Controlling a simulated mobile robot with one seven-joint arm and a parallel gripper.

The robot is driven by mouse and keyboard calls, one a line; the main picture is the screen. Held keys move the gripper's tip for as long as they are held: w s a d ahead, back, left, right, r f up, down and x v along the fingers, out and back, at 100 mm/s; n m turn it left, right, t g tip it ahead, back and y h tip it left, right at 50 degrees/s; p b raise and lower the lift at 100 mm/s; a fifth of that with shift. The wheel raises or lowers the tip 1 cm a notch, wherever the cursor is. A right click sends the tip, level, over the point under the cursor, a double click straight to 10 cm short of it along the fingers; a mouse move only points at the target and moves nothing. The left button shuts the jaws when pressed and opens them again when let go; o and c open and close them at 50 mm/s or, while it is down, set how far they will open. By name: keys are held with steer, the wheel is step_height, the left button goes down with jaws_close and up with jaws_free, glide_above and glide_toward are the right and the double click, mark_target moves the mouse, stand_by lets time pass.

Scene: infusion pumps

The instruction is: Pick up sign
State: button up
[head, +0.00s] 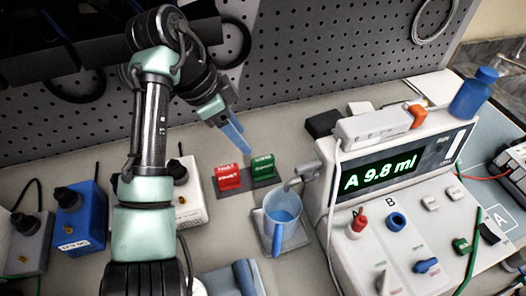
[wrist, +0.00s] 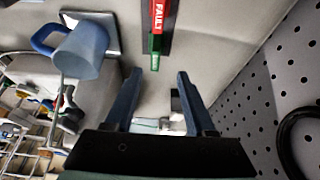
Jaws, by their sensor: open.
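A red sign (head: 228,177) with white lettering and a green sign (head: 263,167) stand side by side on a dark base on the bench in the head view. In the wrist view, the red sign (wrist: 160,16) reads FAULT and the green sign (wrist: 155,46) is seen nearly edge-on below it. My gripper (head: 237,142) is just behind the signs in the head view, blue fingers pointing down toward them. In the wrist view, my gripper (wrist: 157,78) has its fingers spread with nothing held between them. The signs lie beyond the fingertips, apart from them.
A blue cup (head: 283,213) stands on a square plate to the right of the signs. A white pump (head: 395,170) displays A 9.8 ml at right. Boxes with knobs, including a blue box (head: 79,217), stand at left. A pegboard (head: 305,50) closes off the back.

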mark_target(259, 159)
steer(key=x, duration=1.2)
steer(key=shift+s+d+r, duration=0.1)
steer(key=shift+s+d, duration=0.1)
steer(key=shift+s, duration=0.15)
jaws_close()
